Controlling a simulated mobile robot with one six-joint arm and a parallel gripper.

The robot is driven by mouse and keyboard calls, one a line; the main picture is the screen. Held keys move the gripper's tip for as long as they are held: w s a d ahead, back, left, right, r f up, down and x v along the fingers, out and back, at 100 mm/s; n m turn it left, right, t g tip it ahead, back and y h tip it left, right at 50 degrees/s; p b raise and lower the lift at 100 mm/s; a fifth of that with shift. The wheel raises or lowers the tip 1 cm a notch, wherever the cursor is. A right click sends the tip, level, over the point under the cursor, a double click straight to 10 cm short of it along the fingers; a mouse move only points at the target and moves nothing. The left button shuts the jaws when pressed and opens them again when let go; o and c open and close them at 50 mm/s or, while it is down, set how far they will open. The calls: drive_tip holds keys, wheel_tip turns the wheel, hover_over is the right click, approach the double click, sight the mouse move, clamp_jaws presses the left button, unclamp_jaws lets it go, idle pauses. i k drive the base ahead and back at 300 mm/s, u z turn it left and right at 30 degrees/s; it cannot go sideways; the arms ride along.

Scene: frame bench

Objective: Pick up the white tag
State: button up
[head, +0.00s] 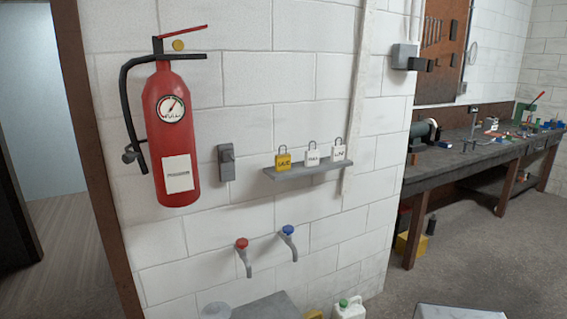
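Two white tags stand on a small grey wall shelf (300,172), each with a dark loop on top and dark marks on its face. One white tag (312,158) is in the middle of the row. The other white tag (338,153) is at the right end. A yellow tag (283,162) of the same shape stands at the left end. The marks are too small to read surely. My gripper is not in view.
A red fire extinguisher (172,135) hangs left of the shelf, with a grey switch box (226,162) between. Red (242,244) and blue (288,230) taps stick out below. A cluttered workbench (465,150) stands at right. Floor (465,235) before it is mostly clear.

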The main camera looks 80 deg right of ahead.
sight(312, 157)
drive_tip(key=u, duration=0.6)
drive_tip(key=k, duration=2.3)
drive_tip(key=z, duration=0.95)
